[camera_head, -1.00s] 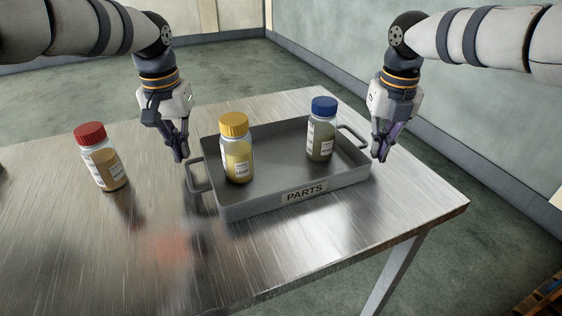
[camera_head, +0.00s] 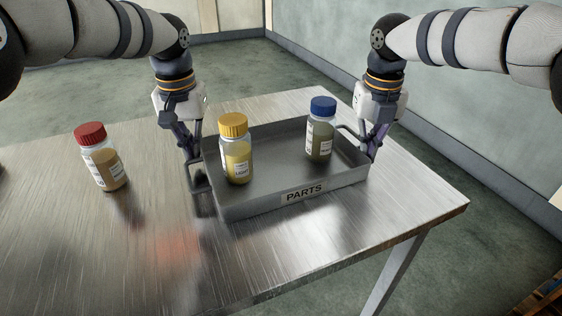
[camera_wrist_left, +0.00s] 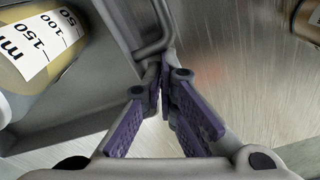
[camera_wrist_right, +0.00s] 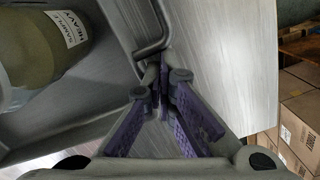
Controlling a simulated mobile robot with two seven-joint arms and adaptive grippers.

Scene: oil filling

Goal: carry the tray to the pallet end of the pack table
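The grey tray (camera_head: 262,205) marked PARTS lies on the metal table. A yellow-capped bottle (camera_head: 236,148) stands upright in its left part and a blue-capped bottle (camera_head: 320,130) in its right part. My left gripper (camera_head: 194,160) is at the tray's left handle; in the left wrist view its purple-padded fingertips (camera_wrist_left: 164,88) close together on the handle bar. My right gripper (camera_head: 367,152) is at the right handle; in the right wrist view its fingertips (camera_wrist_right: 162,88) are closed on that bar. Fingers partly hide both handles.
A red-capped bottle (camera_head: 100,158) stands on the table (camera_head: 70,240) left of the tray. The table's right corner and front edge are close to the tray. Cardboard boxes (camera_wrist_right: 302,105) show beyond the table in the right wrist view. The table's front left is clear.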

